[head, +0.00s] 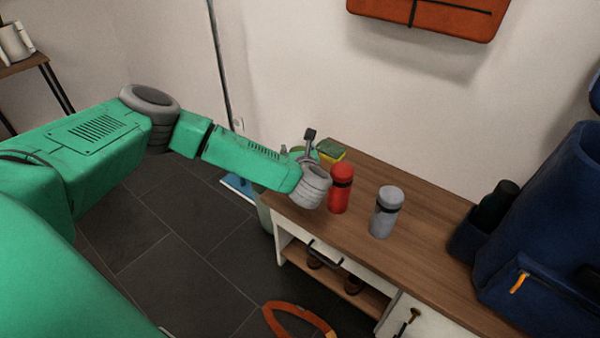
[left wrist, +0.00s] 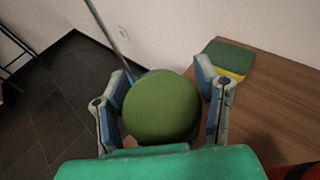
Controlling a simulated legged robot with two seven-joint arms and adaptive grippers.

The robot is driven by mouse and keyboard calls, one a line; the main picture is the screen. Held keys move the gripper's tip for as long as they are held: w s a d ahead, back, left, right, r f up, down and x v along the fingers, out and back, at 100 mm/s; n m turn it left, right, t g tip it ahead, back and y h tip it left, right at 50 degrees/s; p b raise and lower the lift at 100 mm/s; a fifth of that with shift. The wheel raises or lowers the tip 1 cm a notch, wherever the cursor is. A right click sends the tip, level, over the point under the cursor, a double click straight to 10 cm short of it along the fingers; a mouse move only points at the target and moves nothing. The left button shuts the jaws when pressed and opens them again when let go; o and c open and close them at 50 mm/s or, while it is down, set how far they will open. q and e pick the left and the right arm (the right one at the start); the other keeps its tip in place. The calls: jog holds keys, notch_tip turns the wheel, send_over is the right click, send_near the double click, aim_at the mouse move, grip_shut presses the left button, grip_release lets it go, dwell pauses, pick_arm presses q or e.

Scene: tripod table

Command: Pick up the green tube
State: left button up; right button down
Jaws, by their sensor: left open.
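The green tube (left wrist: 160,108) shows its round green top in the left wrist view, between the two fingers of my left gripper (left wrist: 162,80). The fingers are apart, one on each side of the top; I cannot tell whether they touch it. In the head view my left gripper (head: 302,146) is at the far left end of the wooden bench, and my grey wrist hides most or all of the green tube there. My right gripper is in neither view.
A red tube (head: 341,190) stands close to the right of my left wrist, with a grey tube (head: 385,213) farther right. A green and yellow sponge (left wrist: 229,58) lies behind the green tube. A blue backpack (head: 540,235) sits on the right of the bench (head: 430,225).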

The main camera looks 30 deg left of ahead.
pick_arm(q)
grip_shut()
